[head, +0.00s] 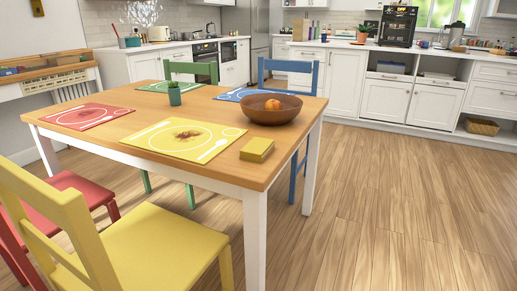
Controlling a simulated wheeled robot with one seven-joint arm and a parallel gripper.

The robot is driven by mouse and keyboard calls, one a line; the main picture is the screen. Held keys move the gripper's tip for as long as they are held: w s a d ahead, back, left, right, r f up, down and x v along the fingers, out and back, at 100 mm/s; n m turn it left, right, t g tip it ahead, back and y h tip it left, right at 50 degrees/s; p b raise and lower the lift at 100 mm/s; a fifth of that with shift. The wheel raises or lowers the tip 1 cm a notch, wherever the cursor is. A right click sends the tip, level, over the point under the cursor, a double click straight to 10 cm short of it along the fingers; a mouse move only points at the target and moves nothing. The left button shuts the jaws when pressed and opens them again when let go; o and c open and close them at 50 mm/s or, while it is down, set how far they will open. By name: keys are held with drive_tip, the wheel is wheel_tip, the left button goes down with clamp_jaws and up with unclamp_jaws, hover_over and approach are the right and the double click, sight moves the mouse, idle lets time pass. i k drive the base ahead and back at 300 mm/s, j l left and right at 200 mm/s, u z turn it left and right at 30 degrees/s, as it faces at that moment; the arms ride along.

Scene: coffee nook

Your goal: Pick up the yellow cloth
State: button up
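The yellow cloth (257,149), a small folded block, lies on the wooden dining table (130,124) near its front right edge. It sits to the right of the yellow placemat (205,153) and in front of the brown bowl (262,117). The yellow placemat has a plate and cutlery print and a reddish-brown stain in its middle. Nothing covers the cloth. My gripper is not in the head view.
A yellow chair (165,245) and a red chair (65,185) stand at the table's near left. A blue chair (288,66) and a green chair (190,68) stand behind it. The wooden floor (390,200) at right is clear.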

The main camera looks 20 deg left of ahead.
sight(256, 150)
drive_tip(key=u, duration=1.2)
